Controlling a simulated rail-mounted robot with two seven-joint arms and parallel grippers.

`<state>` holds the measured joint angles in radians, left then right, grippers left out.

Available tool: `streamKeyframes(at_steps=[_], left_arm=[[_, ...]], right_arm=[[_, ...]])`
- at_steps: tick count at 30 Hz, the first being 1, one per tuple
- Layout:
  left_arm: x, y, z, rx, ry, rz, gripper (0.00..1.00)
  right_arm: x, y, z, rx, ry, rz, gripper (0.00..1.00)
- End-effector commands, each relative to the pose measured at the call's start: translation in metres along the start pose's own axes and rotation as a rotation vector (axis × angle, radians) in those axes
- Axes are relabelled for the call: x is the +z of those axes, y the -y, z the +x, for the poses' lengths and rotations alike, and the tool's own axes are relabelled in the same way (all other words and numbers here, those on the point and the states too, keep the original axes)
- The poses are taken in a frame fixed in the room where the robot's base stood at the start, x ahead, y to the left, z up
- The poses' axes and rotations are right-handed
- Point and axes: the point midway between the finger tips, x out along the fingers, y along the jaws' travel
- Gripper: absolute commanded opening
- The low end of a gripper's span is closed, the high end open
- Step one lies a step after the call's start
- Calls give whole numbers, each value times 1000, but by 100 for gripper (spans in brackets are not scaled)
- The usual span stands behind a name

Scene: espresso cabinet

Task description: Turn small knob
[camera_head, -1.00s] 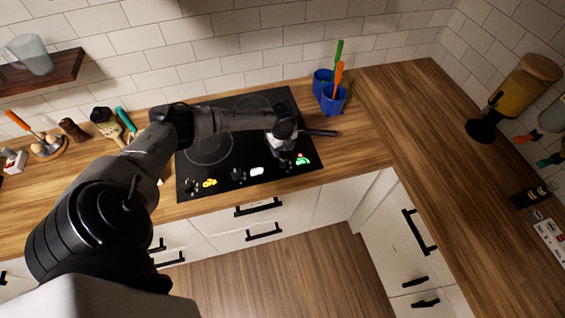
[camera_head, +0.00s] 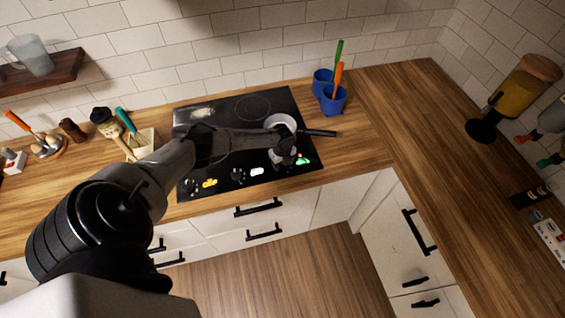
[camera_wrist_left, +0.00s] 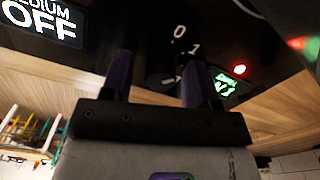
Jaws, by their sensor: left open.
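My left gripper (camera_head: 283,160) is over the front right of the black cooktop (camera_head: 220,163), above its row of small black knobs and lit displays. In the left wrist view its two fingers (camera_wrist_left: 157,82) are apart, with a dark knob (camera_wrist_left: 168,62) between or just beyond them; I cannot tell whether they touch it. Markings "0" and "1" show beside this knob. A green display (camera_wrist_left: 224,85) and a red light (camera_wrist_left: 240,69) are at its right, and a white "MEDIUM OFF" display (camera_wrist_left: 42,24) at upper left. Other knobs (camera_head: 238,175) stand along the front edge. My right gripper is not in view.
A pan (camera_head: 283,121) with a black handle (camera_head: 319,133) sits on the cooktop just behind my left gripper. Blue cups (camera_head: 333,101) with utensils stand at the back right. A utensil holder (camera_head: 143,146) stands left of the cooktop. The right-hand counter (camera_head: 400,115) has free room.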

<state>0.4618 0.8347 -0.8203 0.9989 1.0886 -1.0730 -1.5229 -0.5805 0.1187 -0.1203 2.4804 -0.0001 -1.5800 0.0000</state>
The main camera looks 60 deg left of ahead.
Motion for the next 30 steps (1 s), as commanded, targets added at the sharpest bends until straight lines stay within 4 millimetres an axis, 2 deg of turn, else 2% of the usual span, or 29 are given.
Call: streamKeyframes(at_steps=[2, 18, 25, 30], left_arm=[[0, 0, 0, 0, 0, 0, 55], [0, 0, 0, 0, 0, 0, 6], [0, 0, 0, 0, 0, -33, 6], [0, 0, -1, -1, 0, -124, 6]], right_arm=[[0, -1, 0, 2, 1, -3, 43], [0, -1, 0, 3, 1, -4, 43], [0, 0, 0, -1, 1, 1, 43], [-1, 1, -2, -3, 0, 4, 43]])
